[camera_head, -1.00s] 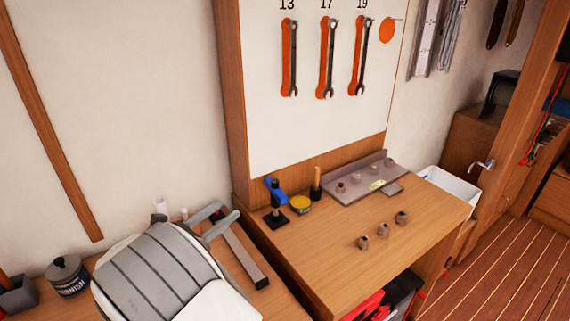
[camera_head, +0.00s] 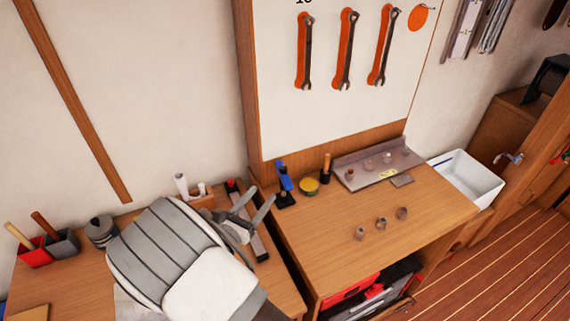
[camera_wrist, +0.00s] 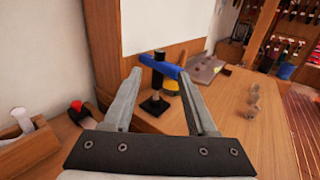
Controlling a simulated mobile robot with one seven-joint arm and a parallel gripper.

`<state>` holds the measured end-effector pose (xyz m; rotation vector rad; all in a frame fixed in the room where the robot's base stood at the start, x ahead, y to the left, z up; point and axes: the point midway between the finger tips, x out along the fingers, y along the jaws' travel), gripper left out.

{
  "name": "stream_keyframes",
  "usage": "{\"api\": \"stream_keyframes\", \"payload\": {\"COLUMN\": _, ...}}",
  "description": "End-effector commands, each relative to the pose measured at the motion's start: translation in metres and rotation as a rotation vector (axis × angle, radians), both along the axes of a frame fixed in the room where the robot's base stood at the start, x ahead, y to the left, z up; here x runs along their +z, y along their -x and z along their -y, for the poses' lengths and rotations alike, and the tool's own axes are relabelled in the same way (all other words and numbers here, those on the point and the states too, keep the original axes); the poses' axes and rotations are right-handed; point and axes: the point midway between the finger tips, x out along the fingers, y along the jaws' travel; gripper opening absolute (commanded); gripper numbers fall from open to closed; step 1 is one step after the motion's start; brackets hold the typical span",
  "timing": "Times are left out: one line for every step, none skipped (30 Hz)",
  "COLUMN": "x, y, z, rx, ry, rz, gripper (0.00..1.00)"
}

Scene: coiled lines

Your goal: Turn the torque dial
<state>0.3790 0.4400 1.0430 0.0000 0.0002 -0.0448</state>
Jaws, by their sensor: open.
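No part is clearly marked as the torque dial. A blue-handled piece on a black upright post (camera_head: 285,183) stands on a square black base near the left back corner of the bench, and may carry it; no dial markings can be read. It also shows in the wrist view, where the blue piece (camera_wrist: 160,65) lies across the post top, beyond my fingertips. My gripper (camera_head: 256,200) is open and empty, just left of the stand in the head view. In the wrist view my gripper (camera_wrist: 160,76) has its fingers spread to either side of the post, apparently short of it.
A yellow tin (camera_head: 309,187) and a wooden-handled tool (camera_head: 326,168) stand close right of the stand. A grey metal rack (camera_head: 372,178) is behind. Several small sockets (camera_head: 381,223) sit on the bench (camera_head: 330,240). The wrench board (camera_head: 340,110) rises behind.

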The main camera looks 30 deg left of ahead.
Motion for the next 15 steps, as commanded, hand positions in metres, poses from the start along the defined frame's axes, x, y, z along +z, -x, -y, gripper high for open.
{"api": "stream_keyframes", "payload": {"x": 0.002, "y": -0.013, "z": 0.002, "rx": -0.004, "ry": 0.000, "rz": 0.001, "gripper": 0.58}}
{"api": "stream_keyframes", "payload": {"x": 0.002, "y": -0.020, "z": 0.002, "rx": -0.004, "ry": 0.001, "rz": 0.001, "gripper": 0.58}}
{"api": "stream_keyframes", "payload": {"x": 0.002, "y": -0.029, "z": 0.003, "rx": -0.004, "ry": 0.001, "rz": 0.001, "gripper": 0.58}}
{"api": "stream_keyframes", "payload": {"x": 0.002, "y": -0.035, "z": 0.003, "rx": -0.005, "ry": 0.000, "rz": 0.002, "gripper": 0.58}}
{"api": "stream_keyframes", "payload": {"x": 0.002, "y": -0.042, "z": 0.003, "rx": -0.004, "ry": 0.000, "rz": 0.001, "gripper": 0.58}}
{"api": "stream_keyframes", "payload": {"x": 0.002, "y": -0.050, "z": 0.004, "rx": -0.004, "ry": 0.000, "rz": 0.000, "gripper": 0.58}}
{"api": "stream_keyframes", "payload": {"x": 0.002, "y": -0.057, "z": 0.004, "rx": -0.005, "ry": 0.000, "rz": 0.001, "gripper": 0.58}}
{"api": "stream_keyframes", "payload": {"x": 0.002, "y": -0.064, "z": 0.004, "rx": -0.004, "ry": 0.000, "rz": 0.001, "gripper": 0.58}}
{"api": "stream_keyframes", "payload": {"x": 0.002, "y": -0.073, "z": 0.005, "rx": -0.004, "ry": 0.000, "rz": 0.001, "gripper": 0.58}}
{"api": "stream_keyframes", "payload": {"x": 0.002, "y": -0.079, "z": 0.005, "rx": -0.004, "ry": -0.001, "rz": 0.001, "gripper": 0.58}}
{"api": "stream_keyframes", "payload": {"x": 0.002, "y": -0.085, "z": 0.005, "rx": -0.004, "ry": 0.000, "rz": 0.001, "gripper": 0.58}}
{"api": "stream_keyframes", "payload": {"x": 0.002, "y": -0.092, "z": 0.005, "rx": -0.003, "ry": -0.001, "rz": 0.001, "gripper": 0.58}}
{"api": "stream_keyframes", "payload": {"x": 0.002, "y": -0.098, "z": 0.005, "rx": -0.003, "ry": -0.001, "rz": 0.000, "gripper": 0.58}}
{"api": "stream_keyframes", "payload": {"x": 0.002, "y": -0.102, "z": 0.006, "rx": -0.003, "ry": -0.001, "rz": 0.000, "gripper": 0.58}}
{"api": "stream_keyframes", "payload": {"x": 0.002, "y": -0.108, "z": 0.006, "rx": -0.003, "ry": -0.001, "rz": 0.001, "gripper": 0.58}}
